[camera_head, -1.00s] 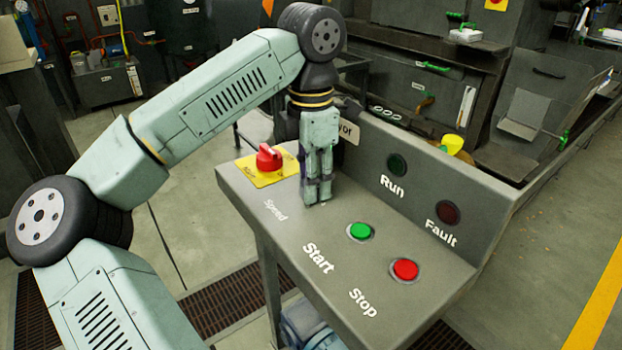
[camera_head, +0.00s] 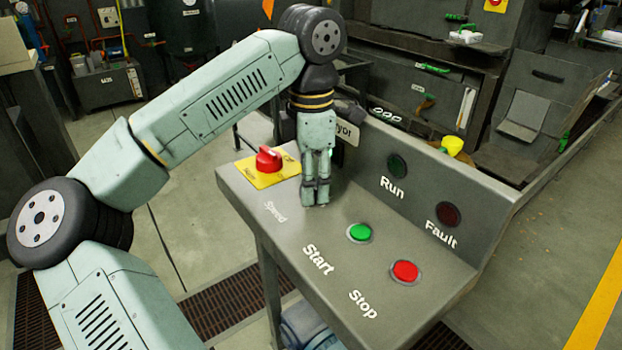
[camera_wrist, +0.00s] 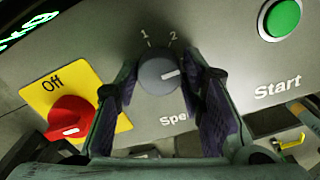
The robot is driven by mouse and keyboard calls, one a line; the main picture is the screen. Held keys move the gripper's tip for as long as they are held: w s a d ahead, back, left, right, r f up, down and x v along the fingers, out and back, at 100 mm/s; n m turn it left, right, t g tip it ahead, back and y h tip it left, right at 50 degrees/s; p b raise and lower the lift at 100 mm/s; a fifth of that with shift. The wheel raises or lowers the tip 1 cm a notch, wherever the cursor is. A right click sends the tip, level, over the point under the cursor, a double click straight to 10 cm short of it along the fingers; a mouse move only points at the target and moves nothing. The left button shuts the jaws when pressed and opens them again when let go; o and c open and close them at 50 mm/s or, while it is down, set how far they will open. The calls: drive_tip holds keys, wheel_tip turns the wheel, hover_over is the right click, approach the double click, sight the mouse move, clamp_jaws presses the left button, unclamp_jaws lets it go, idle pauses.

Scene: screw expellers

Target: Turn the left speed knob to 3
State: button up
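The grey speed knob (camera_wrist: 157,74) sits between the fingers of my gripper (camera_wrist: 164,72) in the wrist view. Its white pointer mark aims right, toward the right finger. The digits 1 and 2 show above the knob. Any digits farther right are hidden behind the right finger, and the "Speed" label is partly covered. The fingers are apart, one on each side of the knob, with narrow gaps seen beside it. In the head view, my gripper (camera_head: 315,193) points down at the panel and hides the knob.
A red rotary switch (camera_head: 268,160) on a yellow plate stands close to the left of my gripper. A green Start button (camera_head: 359,232) and red Stop button (camera_head: 404,271) are to the right on the panel (camera_head: 330,225). Run and Fault lamps are on the upright back face.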

drive_tip(key=o, duration=0.4)
drive_tip(key=shift+c, duration=0.2)
wheel_tip(320, 180, up, 12)
idle(0.4)
drive_tip(key=shift+f, duration=0.1)
